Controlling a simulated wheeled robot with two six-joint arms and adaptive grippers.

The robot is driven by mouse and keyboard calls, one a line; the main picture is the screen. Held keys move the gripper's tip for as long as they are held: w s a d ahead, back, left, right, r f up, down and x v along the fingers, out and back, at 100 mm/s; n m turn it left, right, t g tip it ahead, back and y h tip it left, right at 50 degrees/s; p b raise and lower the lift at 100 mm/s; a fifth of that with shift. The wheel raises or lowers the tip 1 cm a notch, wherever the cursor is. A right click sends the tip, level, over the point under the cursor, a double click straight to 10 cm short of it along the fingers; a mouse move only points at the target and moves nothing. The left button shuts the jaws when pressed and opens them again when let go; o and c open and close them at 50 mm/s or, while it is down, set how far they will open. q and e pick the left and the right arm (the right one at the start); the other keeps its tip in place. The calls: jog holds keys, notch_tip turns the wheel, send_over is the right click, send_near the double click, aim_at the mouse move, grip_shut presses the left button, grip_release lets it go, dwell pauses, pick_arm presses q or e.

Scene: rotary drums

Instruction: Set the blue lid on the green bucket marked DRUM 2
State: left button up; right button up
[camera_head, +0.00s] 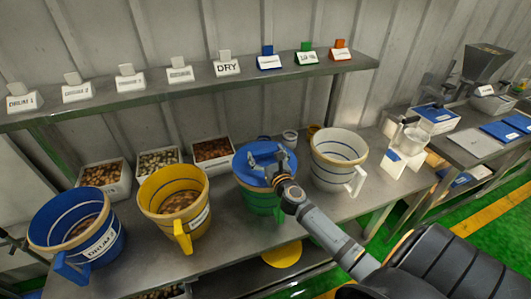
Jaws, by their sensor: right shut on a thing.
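The green bucket (262,201) stands on the bench between a yellow bucket and a white bucket. Its upper part is covered by the blue lid (247,161), which is at its rim. I cannot tell whether the lid is fully seated or just above. My right gripper (272,174) is shut on the blue lid, over the front of the green bucket, and hides part of both. No label on the green bucket is readable. My left gripper is not in view.
A blue bucket (66,222) marked DRUM and a yellow bucket (167,199) stand left; a white bucket (333,173) stands close on the right. Trays of brown pieces (103,176) sit behind. A shelf with signs (180,74) runs above. A yellow disc (283,255) lies below.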

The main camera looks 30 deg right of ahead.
jog(key=shift+f, duration=0.15)
jog(key=o, duration=1.2)
jog(key=shift+s, duration=0.1)
jog(key=v, duration=1.1)
jog(key=shift+s+a, duration=0.2)
jog(key=shift+s, duration=0.2)
